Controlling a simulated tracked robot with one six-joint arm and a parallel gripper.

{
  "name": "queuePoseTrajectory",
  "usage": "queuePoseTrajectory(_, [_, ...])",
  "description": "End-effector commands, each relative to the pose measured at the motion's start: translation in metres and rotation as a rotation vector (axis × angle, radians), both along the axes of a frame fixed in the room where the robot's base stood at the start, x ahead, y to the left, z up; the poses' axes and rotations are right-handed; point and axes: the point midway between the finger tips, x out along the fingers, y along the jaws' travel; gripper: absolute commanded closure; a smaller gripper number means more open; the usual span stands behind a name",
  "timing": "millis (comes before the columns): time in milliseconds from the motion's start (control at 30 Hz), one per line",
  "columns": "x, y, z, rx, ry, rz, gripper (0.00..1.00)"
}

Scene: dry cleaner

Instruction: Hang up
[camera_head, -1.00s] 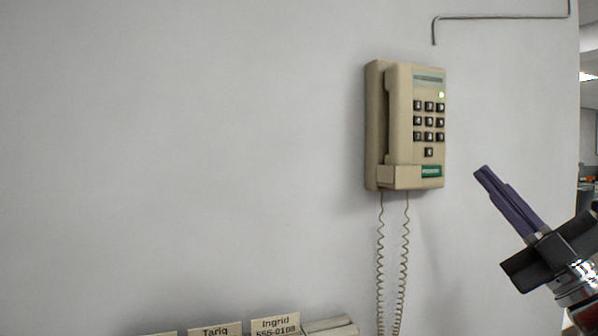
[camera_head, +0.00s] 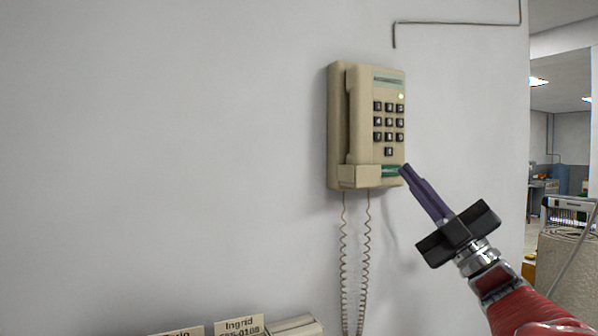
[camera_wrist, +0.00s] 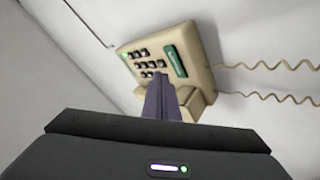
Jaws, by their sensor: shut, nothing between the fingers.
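A beige wall phone (camera_head: 390,80) hangs on the grey wall, with black keys (camera_head: 388,122), a lit green light (camera_head: 401,97) and a green strip (camera_head: 391,171) low on its front. Its handset (camera_head: 361,120) stands upright on the left side, its lower end at the boxy cradle (camera_head: 360,177). My gripper (camera_head: 405,170) is shut and empty, its purple fingers pointing up-left at the phone's lower right corner. In the wrist view, the fingers (camera_wrist: 161,92) overlap the phone (camera_wrist: 194,50) below its green strip (camera_wrist: 174,61). I cannot tell whether they touch it.
Two coiled cords (camera_head: 345,250) hang below the phone. Name cards, one reading Ingrid (camera_head: 239,327), stand at the bottom edge beside a beige object (camera_head: 295,327). A thin pipe (camera_head: 455,22) runs along the wall above. The wall left of the phone is clear.

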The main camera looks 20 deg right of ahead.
Motion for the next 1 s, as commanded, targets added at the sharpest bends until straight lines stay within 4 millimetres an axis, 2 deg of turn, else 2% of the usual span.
queuePoseTrajectory(233, [0.0124, 0.0003, 0.0004, 0.000, -0.001, -0.001, 1.00])
queuePoseTrajectory(1000, [0.0122, -0.0002, 0.0003, 0.000, 0.000, -0.002, 1.00])
